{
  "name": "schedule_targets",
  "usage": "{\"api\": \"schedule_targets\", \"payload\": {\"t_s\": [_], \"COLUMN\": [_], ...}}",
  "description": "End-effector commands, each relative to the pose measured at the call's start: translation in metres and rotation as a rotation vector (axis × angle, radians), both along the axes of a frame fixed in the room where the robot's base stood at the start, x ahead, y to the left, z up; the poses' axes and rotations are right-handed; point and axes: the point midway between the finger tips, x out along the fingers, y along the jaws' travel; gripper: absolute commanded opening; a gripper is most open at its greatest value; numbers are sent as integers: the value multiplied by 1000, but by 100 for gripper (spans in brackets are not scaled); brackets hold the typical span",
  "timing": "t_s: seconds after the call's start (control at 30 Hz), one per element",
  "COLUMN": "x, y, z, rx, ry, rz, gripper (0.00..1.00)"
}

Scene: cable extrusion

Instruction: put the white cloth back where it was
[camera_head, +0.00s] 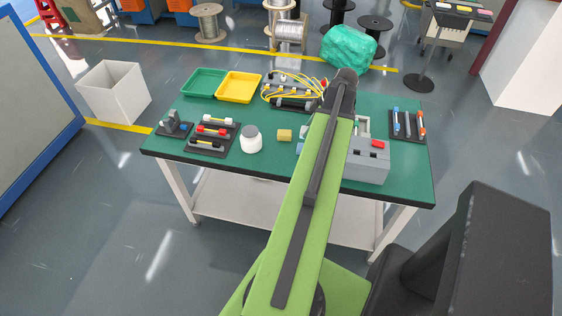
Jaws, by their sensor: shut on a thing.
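I cannot make out the white cloth in the head view. My green arm reaches up across the green-topped workbench (240,163), and its dark upper joint stands over the bench's far part. My gripper is hidden behind my own arm, so its jaws and anything in them do not show. A small pale patch (300,147) shows just left of my arm on the bench; I cannot tell what it is.
A white bin (113,92) stands left.

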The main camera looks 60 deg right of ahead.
Motion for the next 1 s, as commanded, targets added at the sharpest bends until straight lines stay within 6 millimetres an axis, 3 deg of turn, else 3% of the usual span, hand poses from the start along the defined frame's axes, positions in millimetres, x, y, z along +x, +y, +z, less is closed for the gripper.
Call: {"api": "schedule_targets", "payload": {"t_s": [0.1, 0.23, 0.5, 0.7, 1.0], "x": [-15, -11, 41, 73, 79], "y": [0, 3, 43, 65, 68], "z": [-2, -7, -53, -72, -80], "rx": [1, 0, 0, 0, 0], "ry": [-2, -2, -1, -1, -1], "rz": [-4, -2, 1, -2, -5], "gripper": [7, 7, 7, 7, 7]}}
